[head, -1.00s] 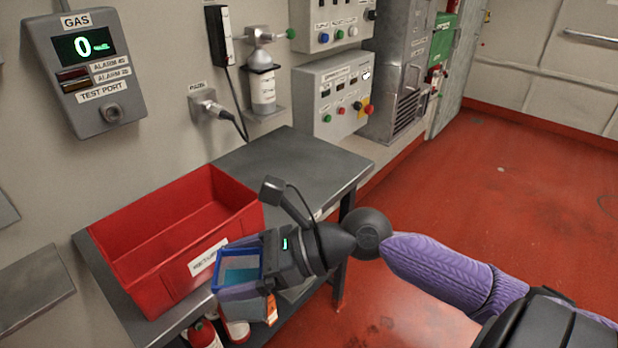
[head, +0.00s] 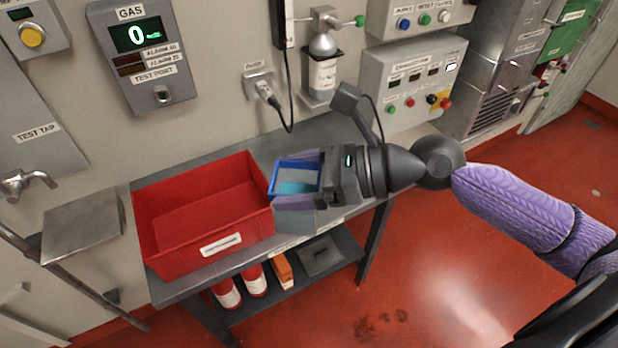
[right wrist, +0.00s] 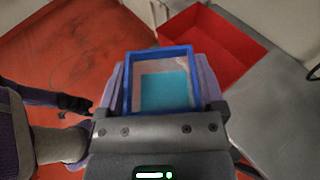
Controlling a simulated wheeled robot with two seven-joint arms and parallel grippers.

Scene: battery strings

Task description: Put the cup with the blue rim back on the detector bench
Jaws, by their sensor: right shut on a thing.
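The square cup with the blue rim (head: 298,165) is in my right gripper (head: 294,183), whose purple fingers are shut on its sides. The cup is open at the top, with teal inside at the bottom. It also shows between the fingers in the right wrist view (right wrist: 162,87). The cup is held just right of a red bin, over the front part of a grey metal bench (head: 275,145), below the wall's gas detector (head: 143,50). My left gripper appears as a small dark shape in the right wrist view (right wrist: 76,104); its jaws are not clear.
The red bin (head: 222,246) takes up the bench's left part; it also shows in the right wrist view (right wrist: 232,45). Bare bench lies behind and right of the cup. A wall bottle (head: 323,75) and plug (head: 262,88) are behind. Red-and-white cylinders (head: 228,292) stand on the lower shelf.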

